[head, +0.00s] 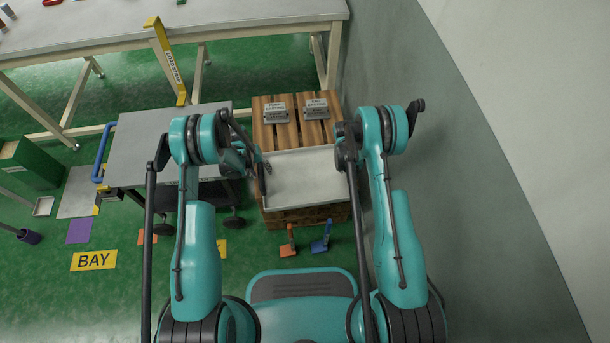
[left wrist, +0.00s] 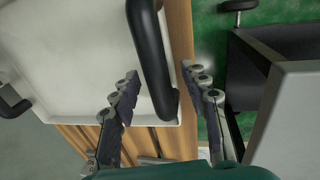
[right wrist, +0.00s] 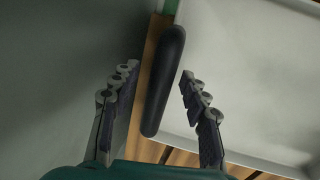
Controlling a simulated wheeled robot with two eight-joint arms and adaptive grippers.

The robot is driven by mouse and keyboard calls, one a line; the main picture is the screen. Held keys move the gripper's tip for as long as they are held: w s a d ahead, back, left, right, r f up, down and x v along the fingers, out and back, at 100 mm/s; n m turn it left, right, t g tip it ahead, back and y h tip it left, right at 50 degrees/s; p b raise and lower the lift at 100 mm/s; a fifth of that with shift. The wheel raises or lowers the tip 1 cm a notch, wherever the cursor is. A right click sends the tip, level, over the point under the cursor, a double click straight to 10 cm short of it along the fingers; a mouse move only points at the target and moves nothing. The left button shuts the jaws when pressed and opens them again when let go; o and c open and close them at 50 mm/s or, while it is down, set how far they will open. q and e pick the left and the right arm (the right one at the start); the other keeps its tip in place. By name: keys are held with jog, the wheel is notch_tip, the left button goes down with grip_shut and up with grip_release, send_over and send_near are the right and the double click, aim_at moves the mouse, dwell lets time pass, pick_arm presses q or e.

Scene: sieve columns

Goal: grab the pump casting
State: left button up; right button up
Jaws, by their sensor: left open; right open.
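A grey plate lettered like "PUMP CASTING" (head: 276,107) lies at the back left of the wooden pallet. I cannot tell if it is a casting or only a label. A pale, empty-looking tray (head: 305,178) lies on the pallet's front part. My left gripper (head: 262,170) is open at the tray's left side. In the left wrist view, the tray's black handle (left wrist: 154,60) stands between its parted fingers (left wrist: 160,74). My right gripper is open too. In the right wrist view, its fingers (right wrist: 159,73) stand either side of the other black handle (right wrist: 165,80).
A similar lettered plate (head: 316,108) lies to the right on the pallet (head: 262,137). A grey cart (head: 140,150) with a blue handle stands close on the left. A wall (head: 430,130) rises close on the right. Orange (head: 288,243) and blue (head: 322,238) items lie in front.

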pick_arm(q)
grip_shut()
pick_arm(e)
grip_shut()
pick_arm(q)
jog(key=shift+r, duration=0.15)
pick_arm(e)
jog(key=shift+r, duration=0.15)
